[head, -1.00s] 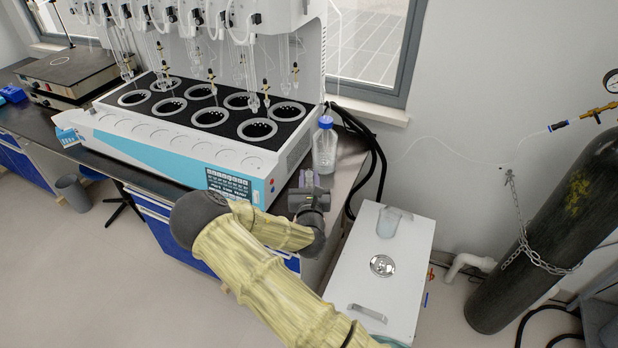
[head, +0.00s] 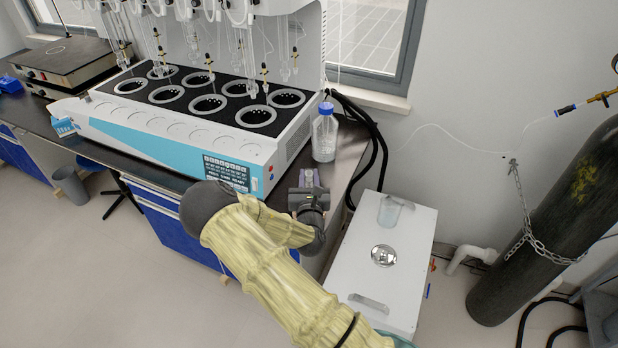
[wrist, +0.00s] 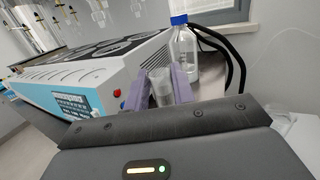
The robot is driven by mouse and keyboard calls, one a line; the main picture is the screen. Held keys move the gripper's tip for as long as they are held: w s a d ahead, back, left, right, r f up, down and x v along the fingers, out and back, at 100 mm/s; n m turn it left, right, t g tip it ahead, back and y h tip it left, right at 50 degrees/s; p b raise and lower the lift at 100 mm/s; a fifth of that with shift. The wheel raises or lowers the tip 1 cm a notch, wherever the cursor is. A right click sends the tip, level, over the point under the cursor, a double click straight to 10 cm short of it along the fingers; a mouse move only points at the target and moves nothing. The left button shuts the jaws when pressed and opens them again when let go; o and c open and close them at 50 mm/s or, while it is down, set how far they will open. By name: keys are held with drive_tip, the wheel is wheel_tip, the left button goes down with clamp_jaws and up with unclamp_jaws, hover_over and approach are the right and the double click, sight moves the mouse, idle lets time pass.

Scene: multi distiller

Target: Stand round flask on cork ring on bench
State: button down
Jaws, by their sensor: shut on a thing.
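My gripper (head: 309,182) is near the right end of the bench (head: 345,158), in front of the blue-capped bottle (head: 324,140). In the wrist view its purple fingers (wrist: 166,88) are closed on a clear glass piece (wrist: 162,92). This looks like the neck of the round flask; the rest of it is hidden behind the gripper body. In the head view the flask cannot be made out. I cannot make out the cork ring in either view.
A large white and blue distiller (head: 185,125) with several round wells fills the bench left of my gripper. Black hoses (head: 372,130) run behind the bottle. A white box (head: 385,262) stands right of the bench, with a clear beaker (head: 389,211) on top. A dark gas cylinder (head: 555,225) stands far right.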

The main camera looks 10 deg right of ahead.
drive_tip(key=shift+f+b, duration=0.45)
idle(0.6)
drive_tip(key=c, duration=1.1)
unclamp_jaws()
drive_tip(key=shift+s, duration=0.1)
drive_tip(key=p+v, duration=0.2)
drive_tip(key=v, duration=1.5)
drive_tip(key=shift+s, duration=0.2)
